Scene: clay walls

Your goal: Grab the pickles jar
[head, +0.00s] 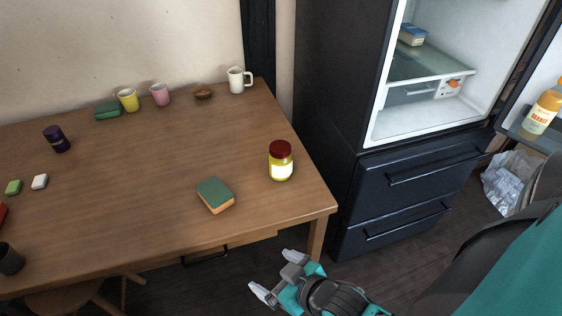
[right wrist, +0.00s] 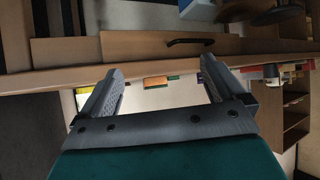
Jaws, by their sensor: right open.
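The pickles jar (head: 281,161) stands upright near the right end of the wooden table (head: 150,190). It is yellow-green with a dark red lid and a pale label. My right gripper (head: 274,274) is open and empty, in front of the table's near edge and apart from the jar. In the right wrist view, the open fingers (right wrist: 160,88) face the table edge and its drawer handle; I cannot make out the jar for certain there. My left gripper is not in view.
A green and orange sponge (head: 215,195) lies left of the jar. The table's middle is mostly clear.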

